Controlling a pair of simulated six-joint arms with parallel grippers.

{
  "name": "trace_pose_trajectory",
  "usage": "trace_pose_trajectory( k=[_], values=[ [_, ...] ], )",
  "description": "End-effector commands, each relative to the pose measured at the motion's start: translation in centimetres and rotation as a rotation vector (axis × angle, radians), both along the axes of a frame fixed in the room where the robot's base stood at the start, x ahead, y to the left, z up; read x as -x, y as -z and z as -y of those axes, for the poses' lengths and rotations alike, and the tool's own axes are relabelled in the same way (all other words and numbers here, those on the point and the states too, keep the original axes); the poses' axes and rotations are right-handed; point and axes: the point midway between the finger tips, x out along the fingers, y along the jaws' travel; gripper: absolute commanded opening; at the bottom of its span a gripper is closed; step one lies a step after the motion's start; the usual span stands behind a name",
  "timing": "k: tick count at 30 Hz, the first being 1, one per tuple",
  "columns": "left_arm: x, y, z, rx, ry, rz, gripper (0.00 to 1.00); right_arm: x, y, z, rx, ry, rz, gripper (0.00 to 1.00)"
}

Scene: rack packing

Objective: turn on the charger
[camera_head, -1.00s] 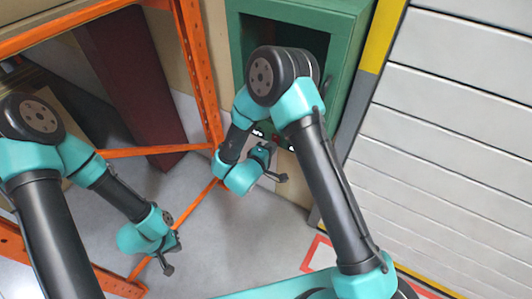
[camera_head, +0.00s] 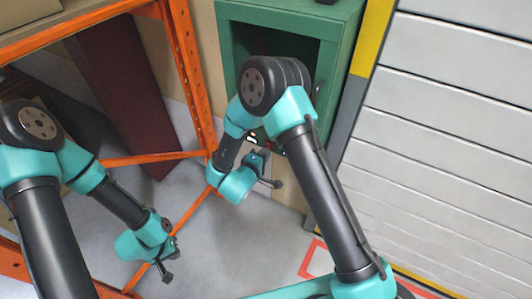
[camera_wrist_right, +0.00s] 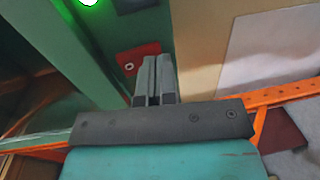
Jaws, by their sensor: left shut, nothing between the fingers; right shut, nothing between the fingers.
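The green cabinet (camera_head: 340,50), which looks like the charger, stands at the top middle of the head view with a dark opening in its front. In the right wrist view, a red plate (camera_wrist_right: 130,66) with a small pale round mark sits on its green face, and a green light (camera_wrist_right: 88,2) glows at the top left. My right gripper (camera_wrist_right: 154,66) is shut and empty, its tips overlapping the plate's right edge in the picture; I cannot tell whether they touch. In the head view this gripper (camera_head: 263,158) is low before the cabinet. My left gripper (camera_head: 170,243) is shut and empty above the floor.
An orange rack frame (camera_head: 190,75) with a low diagonal brace stands left of the cabinet, near both arms. A dark red panel (camera_head: 120,90) leans inside it. A grey slatted shutter (camera_head: 450,130) fills the right. Grey floor (camera_head: 225,240) between the arms is clear.

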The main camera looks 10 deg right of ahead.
Motion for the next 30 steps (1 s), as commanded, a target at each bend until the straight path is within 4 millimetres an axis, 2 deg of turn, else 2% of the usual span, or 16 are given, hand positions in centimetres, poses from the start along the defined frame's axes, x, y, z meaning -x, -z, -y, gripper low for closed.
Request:
trace_pose_trajectory(
  k=[19,24,30],
  values=[
    [0.0,0.0,0.0,0.000,0.000,0.000,0.00,8.1,1.4,-7.5,0.002,-0.002,0.001,0.00],
    [0.0,0.0,0.0,0.000,0.000,0.000,0.00,9.3,1.5,-8.7,0.001,0.000,0.000,0.00],
    [0.0,0.0,0.0,0.000,0.000,0.000,0.00,9.6,1.6,-8.9,0.001,0.001,0.001,0.00]
  ],
)
